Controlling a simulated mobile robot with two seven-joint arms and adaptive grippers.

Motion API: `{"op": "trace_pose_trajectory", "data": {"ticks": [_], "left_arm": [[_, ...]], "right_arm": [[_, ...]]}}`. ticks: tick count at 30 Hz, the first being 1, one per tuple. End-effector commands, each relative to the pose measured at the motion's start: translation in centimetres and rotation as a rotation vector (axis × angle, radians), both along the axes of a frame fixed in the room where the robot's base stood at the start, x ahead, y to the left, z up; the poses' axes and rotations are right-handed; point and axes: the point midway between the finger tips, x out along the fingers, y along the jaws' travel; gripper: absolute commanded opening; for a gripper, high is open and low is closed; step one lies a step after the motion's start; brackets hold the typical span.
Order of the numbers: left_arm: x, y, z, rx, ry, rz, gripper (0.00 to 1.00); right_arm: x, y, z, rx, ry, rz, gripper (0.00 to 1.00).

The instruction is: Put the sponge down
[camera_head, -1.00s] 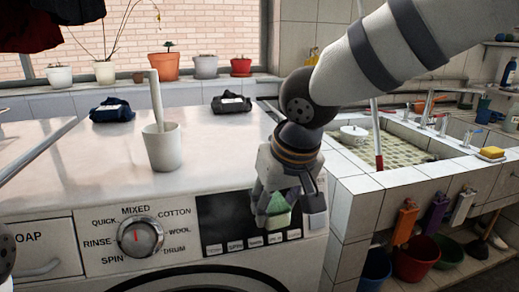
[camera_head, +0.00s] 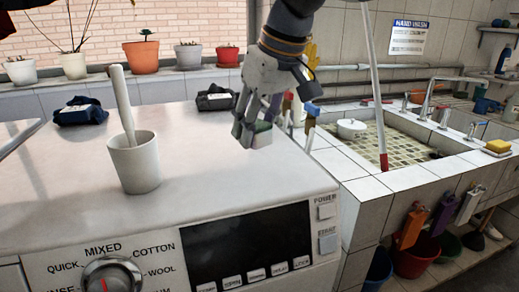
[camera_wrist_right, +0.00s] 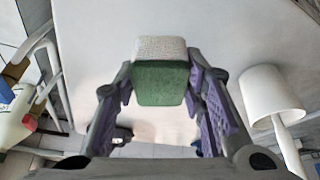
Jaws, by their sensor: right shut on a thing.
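The sponge (camera_head: 262,135), green with a whitish side, is held between the fingertips of my right gripper (camera_head: 254,130). In the right wrist view the sponge (camera_wrist_right: 161,80) sits between the purple-padded fingers of the gripper (camera_wrist_right: 160,95), with the white top of the washing machine beyond it. In the head view the gripper is over the right part of the washing machine top (camera_head: 215,165). I cannot tell whether the sponge touches that surface. My left gripper is not in view.
A white cup (camera_head: 134,163) with a stick-like handle stands on the machine top, left of the gripper. Two dark folded cloths (camera_head: 84,111) (camera_head: 215,98) lie at the back. A tiled sink (camera_head: 345,165) with a yellow sponge (camera_head: 497,146) is at the right. The machine's front top is clear.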

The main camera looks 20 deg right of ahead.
Motion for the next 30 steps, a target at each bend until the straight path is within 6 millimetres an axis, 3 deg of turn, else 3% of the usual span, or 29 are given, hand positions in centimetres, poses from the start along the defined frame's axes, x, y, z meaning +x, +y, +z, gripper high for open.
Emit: {"op": "trace_pose_trajectory", "data": {"ticks": [8,13,23,24,26,30], "left_arm": [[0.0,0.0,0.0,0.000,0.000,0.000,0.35],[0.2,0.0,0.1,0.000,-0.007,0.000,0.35],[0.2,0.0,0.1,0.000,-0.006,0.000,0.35],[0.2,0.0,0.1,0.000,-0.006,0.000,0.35],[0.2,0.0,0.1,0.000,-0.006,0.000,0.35],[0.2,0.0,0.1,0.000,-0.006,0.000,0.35]], "right_arm": [[2.1,-1.3,-2.9,0.002,-0.003,-0.001,0.15],[2.1,-1.4,-5.8,0.000,-0.003,0.001,0.15],[2.1,-1.4,-6.3,0.000,-0.005,0.000,0.15],[2.1,-1.4,-6.3,0.000,-0.005,0.000,0.42],[2.1,-1.4,-6.3,0.000,-0.005,0.000,0.55],[2.1,-1.4,-6.3,0.000,-0.005,-0.001,0.57]]}}
